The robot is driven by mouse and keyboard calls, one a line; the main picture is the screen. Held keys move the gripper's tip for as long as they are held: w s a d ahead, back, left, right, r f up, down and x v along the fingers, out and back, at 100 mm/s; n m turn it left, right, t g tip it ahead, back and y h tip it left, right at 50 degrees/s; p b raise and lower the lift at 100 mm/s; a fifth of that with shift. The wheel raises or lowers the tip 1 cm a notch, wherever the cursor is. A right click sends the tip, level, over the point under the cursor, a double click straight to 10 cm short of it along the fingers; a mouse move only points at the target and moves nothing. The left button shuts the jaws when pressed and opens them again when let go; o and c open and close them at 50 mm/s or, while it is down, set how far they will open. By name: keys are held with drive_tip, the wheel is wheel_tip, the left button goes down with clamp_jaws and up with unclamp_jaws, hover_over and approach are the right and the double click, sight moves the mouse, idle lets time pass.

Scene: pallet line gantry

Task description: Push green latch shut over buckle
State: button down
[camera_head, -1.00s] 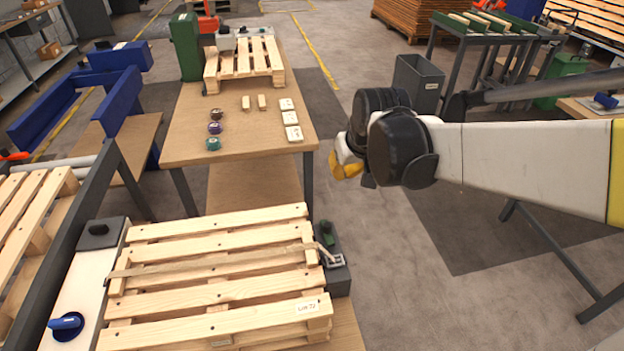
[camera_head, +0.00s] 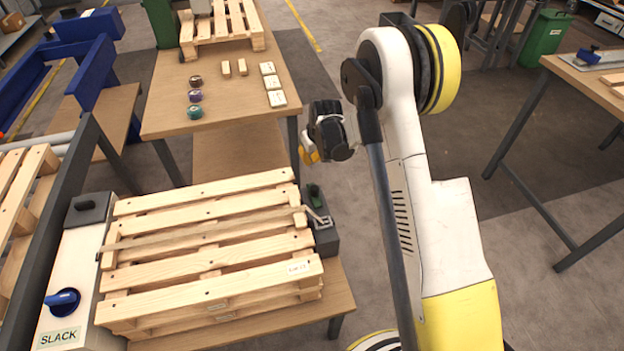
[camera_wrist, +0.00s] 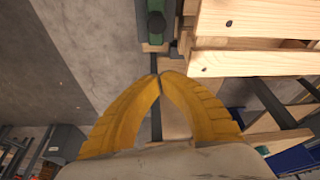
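The green latch (camera_head: 314,195) stands up from a dark block (camera_head: 323,236) at the right edge of the near pallet. The metal buckle (camera_head: 318,217) is just in front of the latch, at the right end of the strap (camera_head: 200,233) that crosses the pallet. In the wrist view the latch (camera_wrist: 155,22) is at the top centre, beyond my fingertips. My gripper (camera_wrist: 158,77) has its yellow fingers together at the tips, with nothing seen between them. In the head view my gripper (camera_head: 309,155) hangs beyond the latch, apart from it.
The wooden pallet (camera_head: 210,247) lies on a wooden table. A blue knob (camera_head: 62,300) sits on a white panel marked SLACK at the left. A far table (camera_head: 224,95) holds tape rolls and small blocks.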

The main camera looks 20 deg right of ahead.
sight(310, 184)
idle(0.3)
drive_tip(key=d+b+x, duration=0.1)
drive_tip(key=b+x, duration=0.4)
drive_tip(key=x, duration=0.6)
drive_tip(key=s, duration=0.2)
drive_tip(key=s+r+b, duration=0.1)
drive_tip(key=s, duration=0.1)
drive_tip(key=shift+s, duration=0.1)
drive_tip(key=shift+s, duration=0.1)
